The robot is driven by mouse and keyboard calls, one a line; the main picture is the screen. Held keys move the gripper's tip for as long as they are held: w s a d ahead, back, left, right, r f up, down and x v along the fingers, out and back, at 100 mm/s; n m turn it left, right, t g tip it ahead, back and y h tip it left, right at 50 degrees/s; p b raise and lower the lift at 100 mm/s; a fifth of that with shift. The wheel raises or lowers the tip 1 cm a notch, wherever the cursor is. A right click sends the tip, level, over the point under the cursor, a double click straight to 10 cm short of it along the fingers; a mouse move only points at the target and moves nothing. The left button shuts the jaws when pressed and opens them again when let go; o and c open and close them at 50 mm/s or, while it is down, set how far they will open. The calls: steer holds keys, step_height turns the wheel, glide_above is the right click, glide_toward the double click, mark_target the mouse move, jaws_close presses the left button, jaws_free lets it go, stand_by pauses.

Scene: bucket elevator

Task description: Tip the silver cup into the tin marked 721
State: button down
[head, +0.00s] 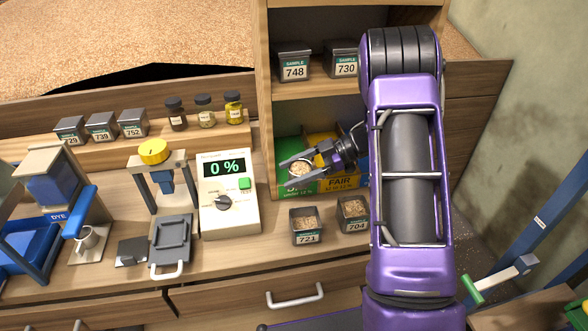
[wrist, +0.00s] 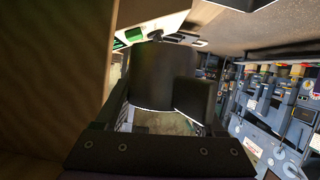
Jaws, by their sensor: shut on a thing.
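The silver cup (head: 301,168) is in the head view, filled with pale grain, and looks upright. My gripper (head: 290,172) is shut on it, with a finger along either side. It holds the cup in front of the lower shelf bay, above and behind the tin marked 721 (head: 307,238). That tin stands open on the bench and has brownish grain in it. The cup's lower part is hidden by the fingers. In the wrist view, a dark rounded shape lies between the fingers; I cannot tell its details.
A tin marked 704 (head: 353,214) stands right of tin 721. A tester reading 0 % (head: 228,195) stands to the left. Green and yellow bins, one marked FAIR (head: 340,183), sit behind the cup. Tins 748 (head: 294,66) and 730 (head: 342,62) are on the shelf above.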

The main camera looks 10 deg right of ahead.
mark_target(298, 187)
steer(key=shift+t, duration=0.3)
steer(key=shift+n, duration=0.6)
steer(key=shift+s+f, duration=0.6)
steer(key=shift+f, duration=0.25)
steer(key=shift+s+f, duration=0.55)
steer(key=shift+f, duration=0.25)
steer(key=shift+s, duration=0.25)
steer(key=shift+t, duration=0.3)
steer(key=shift+s+r+n+t+y+b, duration=0.15)
steer(key=shift+r+n+t+b, duration=0.3)
steer(key=shift+n+b, duration=0.6)
steer(key=shift+r+n+t+y+b, duration=0.2)
steer(key=shift+n+t+b, duration=0.5)
steer(key=shift+b, duration=0.6)
steer(key=shift+s+r+n+t+y+b, duration=0.2)
steer(key=shift+n+t+b, duration=0.25)
steer(key=shift+n+b, duration=0.65)
steer(key=shift+s+r+n+t+y+b, duration=0.2)
steer(key=shift+n+b, duration=0.3)
steer(key=shift+b, duration=0.6)
steer(key=shift+w+r+n+t+y+b, duration=0.1)
steer(key=shift+r+n+t+b, duration=0.25)
steer(key=shift+b, duration=0.75)
